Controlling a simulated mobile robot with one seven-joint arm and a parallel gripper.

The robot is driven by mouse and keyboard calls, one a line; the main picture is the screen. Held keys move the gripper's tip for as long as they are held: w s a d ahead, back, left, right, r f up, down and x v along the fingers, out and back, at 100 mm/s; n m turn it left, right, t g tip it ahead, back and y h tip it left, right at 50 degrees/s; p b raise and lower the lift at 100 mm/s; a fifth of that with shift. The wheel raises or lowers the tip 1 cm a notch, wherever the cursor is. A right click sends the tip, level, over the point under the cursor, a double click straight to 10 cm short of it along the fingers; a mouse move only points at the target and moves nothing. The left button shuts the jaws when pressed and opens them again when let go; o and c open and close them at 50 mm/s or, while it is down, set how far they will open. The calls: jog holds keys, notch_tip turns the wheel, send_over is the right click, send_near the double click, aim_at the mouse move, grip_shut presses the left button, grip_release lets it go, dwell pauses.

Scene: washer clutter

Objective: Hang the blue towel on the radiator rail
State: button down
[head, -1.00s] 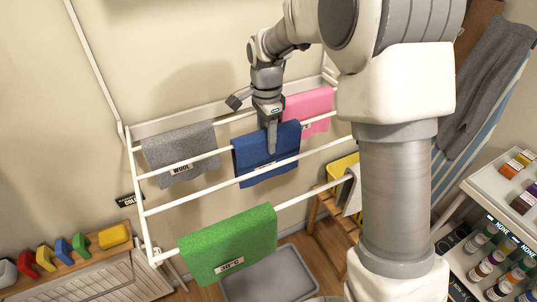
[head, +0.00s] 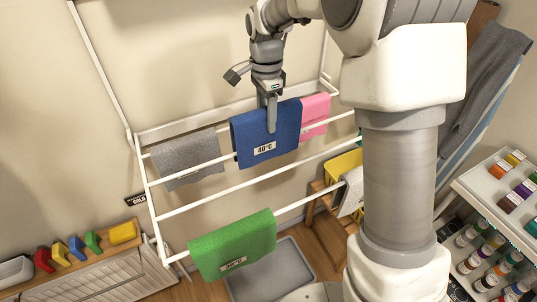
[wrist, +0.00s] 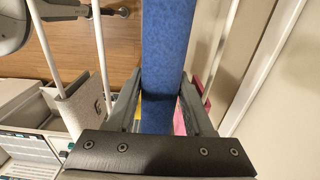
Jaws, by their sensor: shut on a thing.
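The blue towel (head: 286,122) with a "40°C" label is folded and held upright by my gripper (head: 271,128) at its top middle. In the wrist view the towel (wrist: 165,60) runs between the two fingers, which press on it. In the head view it overlaps the second bar of the white wall rack (head: 197,206), and its lower edge is above the third bar. I cannot tell if it still touches a bar. I cannot tell which part is the radiator rail.
A grey towel (head: 180,152) hangs left of the blue one and a pink towel (head: 315,108) close right. A green towel (head: 233,243) hangs on the front bar. A grey tray (head: 270,270) is on the floor. A shelf with coloured items (head: 122,233) is at lower left.

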notch_tip(320, 180, up, 5)
jog(key=p, duration=0.3)
jog(key=shift+f, duration=0.15)
jog(key=shift+r, duration=1.45)
jog(key=shift+s, duration=0.1)
